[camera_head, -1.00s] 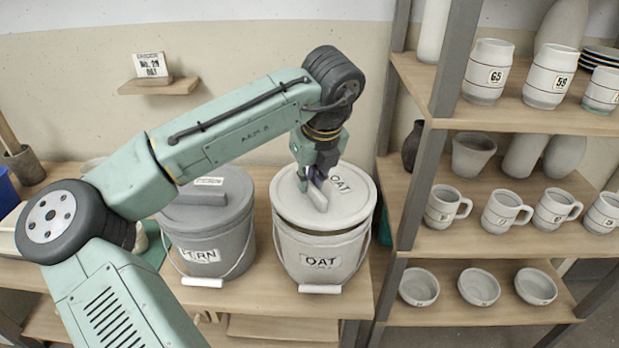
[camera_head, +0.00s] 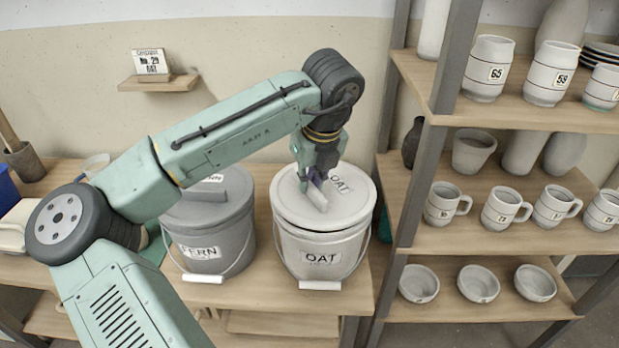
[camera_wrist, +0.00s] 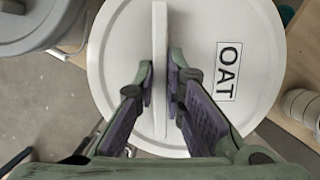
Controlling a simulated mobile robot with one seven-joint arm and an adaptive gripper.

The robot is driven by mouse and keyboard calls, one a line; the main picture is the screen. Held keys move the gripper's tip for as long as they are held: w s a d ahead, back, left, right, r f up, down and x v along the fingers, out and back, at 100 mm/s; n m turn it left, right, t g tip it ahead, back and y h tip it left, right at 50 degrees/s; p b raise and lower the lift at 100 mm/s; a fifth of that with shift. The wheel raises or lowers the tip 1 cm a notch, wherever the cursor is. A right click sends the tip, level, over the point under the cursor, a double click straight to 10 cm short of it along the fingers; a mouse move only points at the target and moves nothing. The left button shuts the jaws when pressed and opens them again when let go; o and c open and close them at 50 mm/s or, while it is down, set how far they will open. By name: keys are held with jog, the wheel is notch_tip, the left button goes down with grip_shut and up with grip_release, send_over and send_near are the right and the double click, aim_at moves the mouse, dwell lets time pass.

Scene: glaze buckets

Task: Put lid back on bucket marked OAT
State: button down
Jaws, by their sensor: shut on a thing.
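The white lid (camera_head: 340,207) marked OAT lies over the mouth of the white bucket (camera_head: 325,254), whose front label also reads OAT. The lid looks level, with its rim close against the bucket's top; whether it is fully seated all round I cannot tell. My gripper (camera_head: 312,184) is above the lid, shut on the lid's raised bar handle (camera_head: 317,199). In the wrist view my gripper (camera_wrist: 161,82) has one finger on each side of the handle (camera_wrist: 160,30), and the lid (camera_wrist: 115,50) fills most of the picture. The bucket is hidden beneath the lid there.
A grey lidded bucket (camera_head: 205,237) marked FERN stands just left on the same wooden bench (camera_head: 265,290). A shelf unit (camera_head: 480,240) with mugs, bowls and vases stands close on the right. A small wall shelf (camera_head: 158,84) holds a card reading OAT.

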jog(key=shift+f+p, duration=0.35)
jog(key=shift+f, duration=0.1)
dwell(1.2)
jog(key=c, duration=1.6)
grip_release()
jog(key=shift+o, duration=0.3)
jog(key=o, duration=0.4)
jog(key=shift+o, duration=0.2)
